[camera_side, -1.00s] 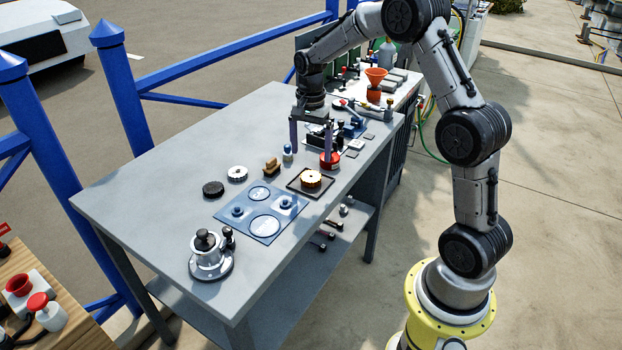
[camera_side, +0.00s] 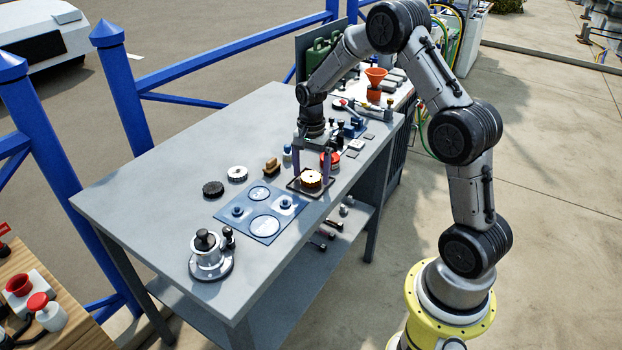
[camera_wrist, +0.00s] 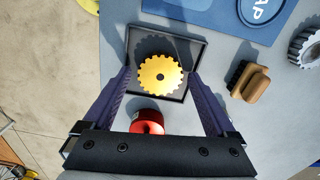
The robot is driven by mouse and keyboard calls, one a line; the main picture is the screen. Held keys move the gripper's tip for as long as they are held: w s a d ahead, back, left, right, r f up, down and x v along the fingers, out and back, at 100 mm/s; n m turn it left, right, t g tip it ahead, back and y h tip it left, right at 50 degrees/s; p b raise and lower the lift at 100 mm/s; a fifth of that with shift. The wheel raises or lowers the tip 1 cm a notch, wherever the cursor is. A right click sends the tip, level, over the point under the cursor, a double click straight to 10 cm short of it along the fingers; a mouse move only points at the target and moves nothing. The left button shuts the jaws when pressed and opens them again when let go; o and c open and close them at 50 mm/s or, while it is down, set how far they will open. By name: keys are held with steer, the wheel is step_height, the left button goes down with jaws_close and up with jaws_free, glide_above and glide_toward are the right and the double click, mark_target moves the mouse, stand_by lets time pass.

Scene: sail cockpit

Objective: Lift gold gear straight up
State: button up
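The gold gear (camera_side: 311,179) lies flat in a shallow dark tray (camera_side: 294,189) on the grey table. In the wrist view the gear (camera_wrist: 160,75) shows its toothed rim and dark centre hole, inside the tray (camera_wrist: 150,32). My gripper (camera_side: 312,178) is over the tray with its purple fingers spread wide. In the wrist view my gripper (camera_wrist: 160,75) is open and empty, with one finger on each side of the gear and clear gaps between. How high the fingertips are above the tray is hard to tell.
A red round object (camera_wrist: 147,122) stands close behind the tray. A wooden-handled brush (camera_wrist: 249,82) and a silver gear (camera_wrist: 308,46) lie to the side. The blue mat (camera_side: 250,226) lies in front of the tray. The table (camera_side: 150,190) is bare at left.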

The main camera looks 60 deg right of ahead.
mark_target(311, 176)
steer(key=c, duration=1.3)
steer(key=shift+r, duration=0.1)
steer(key=shift+c, duration=0.2)
steer(key=shift+r, duration=0.5)
step_height(311, 176, up, 2)
steer(key=shift+r, duration=0.2)
steer(key=s+a+r, duration=0.5)
steer(key=s+r, duration=0.4)
steer(key=s, duration=0.4)
steer(key=shift+r, duration=0.2)
steer(key=shift+r, duration=0.2)
steer(key=shift+r, duration=0.85)
